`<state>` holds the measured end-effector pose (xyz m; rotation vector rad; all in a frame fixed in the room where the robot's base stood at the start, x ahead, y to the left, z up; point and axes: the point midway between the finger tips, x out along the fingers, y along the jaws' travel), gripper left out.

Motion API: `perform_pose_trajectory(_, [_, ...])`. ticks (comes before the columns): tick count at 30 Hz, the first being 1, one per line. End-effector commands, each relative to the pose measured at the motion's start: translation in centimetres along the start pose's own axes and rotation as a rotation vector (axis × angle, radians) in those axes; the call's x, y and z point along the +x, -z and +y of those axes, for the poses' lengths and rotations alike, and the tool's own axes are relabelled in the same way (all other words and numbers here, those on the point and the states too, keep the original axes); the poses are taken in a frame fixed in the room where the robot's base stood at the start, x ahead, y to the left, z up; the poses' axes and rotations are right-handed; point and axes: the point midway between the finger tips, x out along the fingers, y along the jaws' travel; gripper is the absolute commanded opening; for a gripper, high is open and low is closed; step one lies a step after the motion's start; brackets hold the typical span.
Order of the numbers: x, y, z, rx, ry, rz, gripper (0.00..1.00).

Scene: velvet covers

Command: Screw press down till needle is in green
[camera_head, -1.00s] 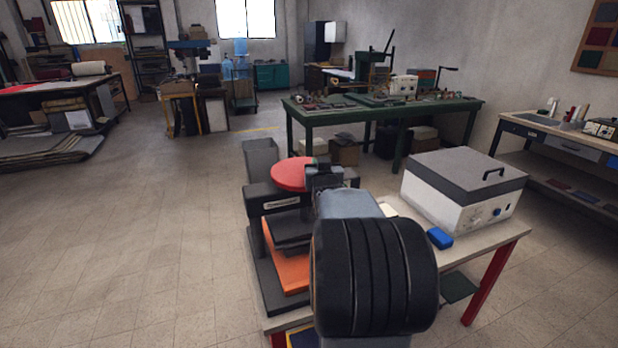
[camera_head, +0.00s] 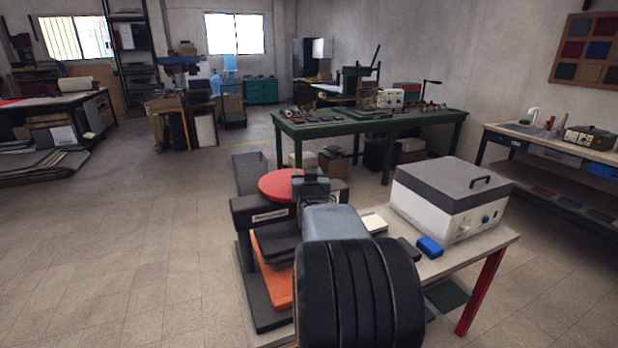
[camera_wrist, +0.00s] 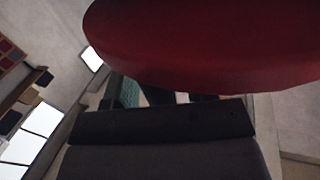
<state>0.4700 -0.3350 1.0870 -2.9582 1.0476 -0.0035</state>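The screw press stands on the near table, with a red handwheel (camera_head: 283,186) on top, a dark crossbeam (camera_head: 268,215) and an orange plate (camera_head: 272,268) lower down. My gripper (camera_head: 311,186) is at the right edge of the handwheel, and its fingertips are hidden. In the wrist view the red wheel (camera_wrist: 210,45) fills the upper part, very close, above a broad dark block (camera_wrist: 165,125). I cannot tell whether the fingers touch the wheel or are open. No gauge needle or green zone can be made out. My arm hides the press's right side.
A white box with a grey lid (camera_head: 450,196) stands right of the press on the same table (camera_head: 478,246). A blue block (camera_head: 429,247) lies before it. A grey bin (camera_head: 249,172) is behind the press. Open floor (camera_head: 130,240) lies to the left.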

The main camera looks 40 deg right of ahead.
Motion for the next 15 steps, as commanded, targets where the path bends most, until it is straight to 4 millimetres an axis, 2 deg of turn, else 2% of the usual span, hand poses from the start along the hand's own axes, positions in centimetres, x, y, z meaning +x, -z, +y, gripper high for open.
perform_pose_trajectory(8, [-0.5, -0.1, 0.0, -0.001, 0.001, 0.0, 0.51])
perform_pose_trajectory(11, [-1.6, 0.0, 0.0, -0.001, 0.001, 0.001, 0.51])
perform_pose_trajectory(15, [-4.3, 0.0, 0.0, -0.001, 0.0, 0.002, 0.51])
